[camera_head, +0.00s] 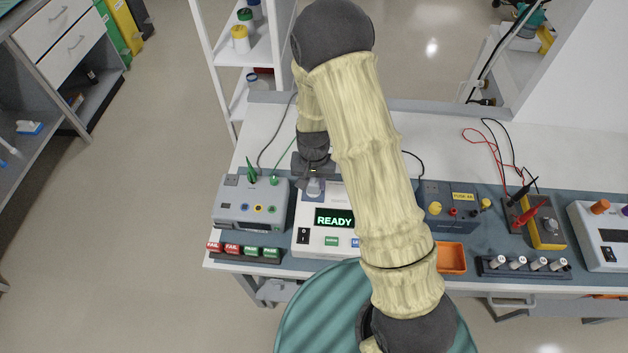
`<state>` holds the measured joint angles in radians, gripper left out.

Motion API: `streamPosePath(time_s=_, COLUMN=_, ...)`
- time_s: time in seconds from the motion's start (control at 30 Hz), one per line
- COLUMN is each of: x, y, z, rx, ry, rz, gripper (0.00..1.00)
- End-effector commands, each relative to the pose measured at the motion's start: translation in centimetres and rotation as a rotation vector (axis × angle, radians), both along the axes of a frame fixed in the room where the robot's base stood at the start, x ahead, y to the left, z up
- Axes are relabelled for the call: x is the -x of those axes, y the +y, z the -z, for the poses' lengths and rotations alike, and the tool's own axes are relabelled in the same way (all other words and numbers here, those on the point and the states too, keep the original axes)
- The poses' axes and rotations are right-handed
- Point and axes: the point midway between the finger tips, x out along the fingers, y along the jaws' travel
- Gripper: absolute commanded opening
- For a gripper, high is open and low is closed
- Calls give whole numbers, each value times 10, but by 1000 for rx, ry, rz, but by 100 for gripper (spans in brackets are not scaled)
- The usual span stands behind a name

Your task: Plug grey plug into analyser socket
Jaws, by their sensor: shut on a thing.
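The analyser (303,241) is a white box on the bench with a lit green READY screen (334,220) and a black rocker switch. My gripper (314,178) points down at the analyser's back left part. It is shut on the light grey plug (315,188), which shows just under the fingers. The plug is at the analyser's top rear. I cannot tell whether it sits in the socket or just above it. The socket is hidden by the plug and gripper. My arm covers the analyser's right side.
A grey tester (239,211) with a green clip (251,171) stands close on the left. FAIL and PASS tags (244,250) lie in front. Right of my arm are a fuse unit (447,217), orange tray (451,257), yellow meter (547,230) and fuse rack (523,267). The rear bench is mostly clear.

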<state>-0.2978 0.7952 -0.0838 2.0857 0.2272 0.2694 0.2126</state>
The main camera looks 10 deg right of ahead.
Motion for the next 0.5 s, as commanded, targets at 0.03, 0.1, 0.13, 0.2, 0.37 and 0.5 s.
streamPosePath(time_s=0.03, x=0, y=0, z=1, rx=0, ry=0, rz=0, gripper=0)
streamPosePath(time_s=0.1, x=0, y=0, z=3, rx=0, ry=0, rz=0, gripper=0)
streamPosePath(time_s=0.13, x=0, y=0, z=3, rx=0, ry=0, rz=-1, gripper=0)
streamPosePath(time_s=0.2, x=0, y=0, z=4, rx=0, ry=0, rz=-1, gripper=0)
streamPosePath(time_s=0.37, x=0, y=0, z=7, rx=0, ry=0, rz=-1, gripper=0)
streamPosePath(time_s=0.5, x=0, y=0, z=9, rx=0, ry=0, rz=-1, gripper=0)
